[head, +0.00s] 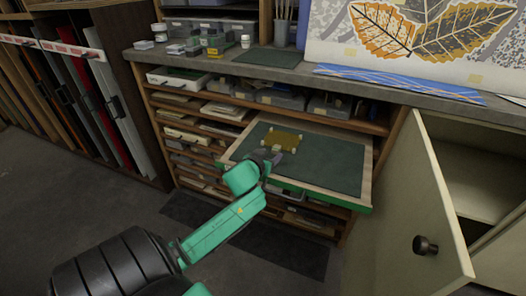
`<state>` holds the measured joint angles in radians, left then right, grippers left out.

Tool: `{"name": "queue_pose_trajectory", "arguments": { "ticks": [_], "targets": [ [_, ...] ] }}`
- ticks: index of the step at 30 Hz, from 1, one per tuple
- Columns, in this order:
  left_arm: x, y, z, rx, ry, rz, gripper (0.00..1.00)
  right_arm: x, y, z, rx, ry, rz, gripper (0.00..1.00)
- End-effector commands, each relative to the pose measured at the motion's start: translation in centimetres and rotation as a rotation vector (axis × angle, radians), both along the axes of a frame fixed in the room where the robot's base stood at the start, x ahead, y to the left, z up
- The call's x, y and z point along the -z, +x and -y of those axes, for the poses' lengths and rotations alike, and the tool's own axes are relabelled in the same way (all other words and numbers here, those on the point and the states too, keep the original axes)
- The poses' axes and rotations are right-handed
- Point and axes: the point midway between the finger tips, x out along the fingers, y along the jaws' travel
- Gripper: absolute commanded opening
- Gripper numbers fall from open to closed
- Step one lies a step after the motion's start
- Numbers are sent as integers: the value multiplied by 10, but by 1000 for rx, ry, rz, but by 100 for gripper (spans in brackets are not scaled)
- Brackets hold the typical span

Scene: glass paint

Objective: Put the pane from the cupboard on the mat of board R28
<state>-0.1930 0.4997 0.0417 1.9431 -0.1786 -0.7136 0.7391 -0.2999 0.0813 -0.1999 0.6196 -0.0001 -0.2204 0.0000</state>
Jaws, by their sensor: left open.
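An amber pane (284,135) lies flat on the dark green mat (338,160) of a pulled-out drawer board (367,185) with a pale wooden rim and green front edge. I cannot read any label on the board. My left gripper (279,153) is open at the near edge of the pane, above the mat. I cannot tell if its fingers touch the pane. The cupboard (470,175) at the right stands open, and its visible shelf looks empty. My right gripper is not in view.
The cupboard door (437,205) swings out at the right, close to the board. Shelves of trays lie under the worktop (330,75), which holds small jars, a green mat (268,58) and a blue patterned strip (395,82). A rack of sheets stands left.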

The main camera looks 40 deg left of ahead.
Motion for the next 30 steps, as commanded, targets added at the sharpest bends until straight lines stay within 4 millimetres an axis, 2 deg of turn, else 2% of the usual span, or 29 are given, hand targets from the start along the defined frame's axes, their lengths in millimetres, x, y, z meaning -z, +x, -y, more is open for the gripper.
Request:
{"name": "queue_pose_trajectory", "arguments": {
  "ticks": [6,10,14,30],
  "targets": [
    [-24,-54,18,0,-4,-2,62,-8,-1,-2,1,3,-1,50],
    [-32,-74,25,0,-2,-2,62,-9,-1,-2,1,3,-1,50],
    [-36,-80,26,-1,0,-1,62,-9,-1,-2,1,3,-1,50],
    [-35,-80,26,-1,0,0,62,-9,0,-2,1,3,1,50]
  ]
}}
